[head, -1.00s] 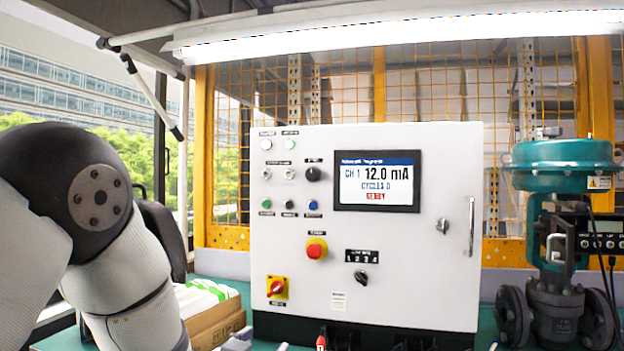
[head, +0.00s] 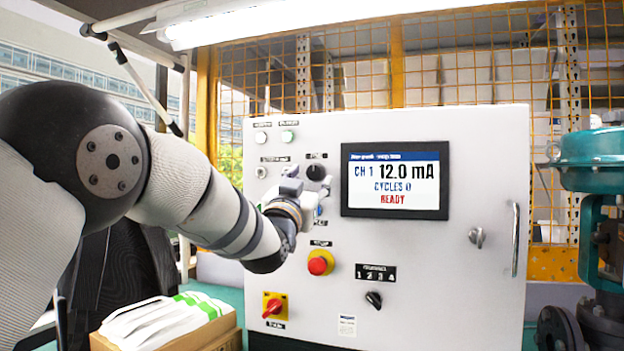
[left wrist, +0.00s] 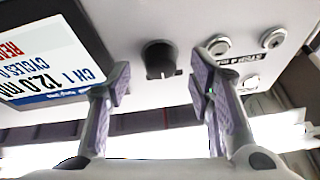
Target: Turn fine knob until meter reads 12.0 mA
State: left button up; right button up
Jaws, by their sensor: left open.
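The black fine knob (head: 316,172) is on the upper left of the white cabinet's front; its label is too small to read. It also shows in the left wrist view (left wrist: 160,58), its pale pointer mark facing the picture's bottom. The meter screen (head: 395,180) reads CH 1, 12.0 mA, CYCLES 0, READY. My left gripper (head: 305,185) is at the panel, just below and left of the knob. In the left wrist view, its open fingers (left wrist: 160,88) stand either side of the knob's line, short of it, with nothing between them. My right gripper is not in view.
On the white cabinet (head: 450,260) are a red button (head: 320,262), a red-and-yellow switch (head: 274,306), a selector (head: 373,299) and a door handle (head: 515,240). A cardboard box (head: 215,335) stands lower left. A teal valve (head: 595,160) stands at the right.

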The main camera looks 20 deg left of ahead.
pick_arm(q)
jog(key=shift+x, duration=0.9)
jog(key=shift+s+r, duration=0.1)
grip_shut()
jog(key=shift+n, duration=0.3)
jog(key=n+y, duration=0.2)
jog(key=n, duration=0.2)
jog(key=n+g+y, duration=0.1)
jog(key=n+y, duration=0.1)
jog(key=n, duration=0.1)
jog(key=shift+d+r+n, duration=0.1)
jog(key=shift+d+n, duration=0.15)
jog(key=shift+n, duration=0.15)
jog(key=n+g+y, duration=0.1)
jog(key=n, duration=0.2)
jog(key=n+g+y, duration=0.1)
jog(key=n, duration=0.3)
jog(key=shift+d+r+y, duration=0.15)
jog(key=shift+y, duration=0.15)
jog(key=shift+n, duration=0.4)
